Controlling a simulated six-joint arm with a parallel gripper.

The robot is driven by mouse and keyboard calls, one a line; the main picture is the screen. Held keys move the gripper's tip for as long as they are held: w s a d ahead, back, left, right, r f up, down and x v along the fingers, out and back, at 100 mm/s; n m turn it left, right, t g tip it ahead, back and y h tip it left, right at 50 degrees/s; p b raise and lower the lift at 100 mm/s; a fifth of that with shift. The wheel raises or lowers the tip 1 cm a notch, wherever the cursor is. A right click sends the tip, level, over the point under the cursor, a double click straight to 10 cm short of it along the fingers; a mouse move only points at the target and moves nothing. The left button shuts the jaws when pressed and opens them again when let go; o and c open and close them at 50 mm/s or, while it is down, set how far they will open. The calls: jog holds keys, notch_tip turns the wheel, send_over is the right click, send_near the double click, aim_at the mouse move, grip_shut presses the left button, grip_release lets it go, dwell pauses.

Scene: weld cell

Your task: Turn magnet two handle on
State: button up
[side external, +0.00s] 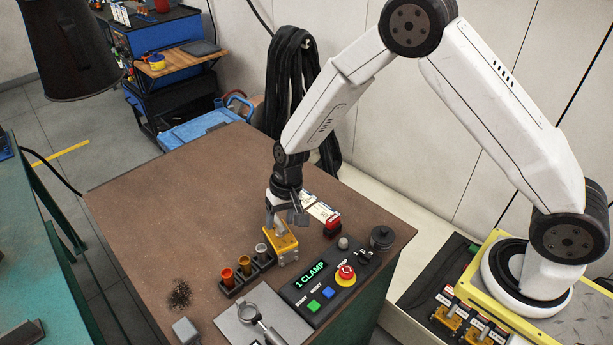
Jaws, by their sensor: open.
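A yellow block (287,254) with a pale upright handle stands on the brown table, at its right part; it looks like a magnet, but I cannot read a number on it. My gripper (286,219) points down right over this block. Its jaws are open, with a finger to each side of the handle's top. I cannot tell whether they touch it, and the fingers partly hide the handle. More yellow magnet-like units (450,318) with white labels sit in a dark rack near my base; their labels are too small to read.
A control box (329,290) reading "1 CLAMP" has green, blue and red buttons. A dark rack (249,278) holds small coloured cups beside the block. A red-topped item (332,226) and a black pot (382,237) stand right. A metal plate (262,325) lies in front.

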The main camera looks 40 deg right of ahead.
grip_shut()
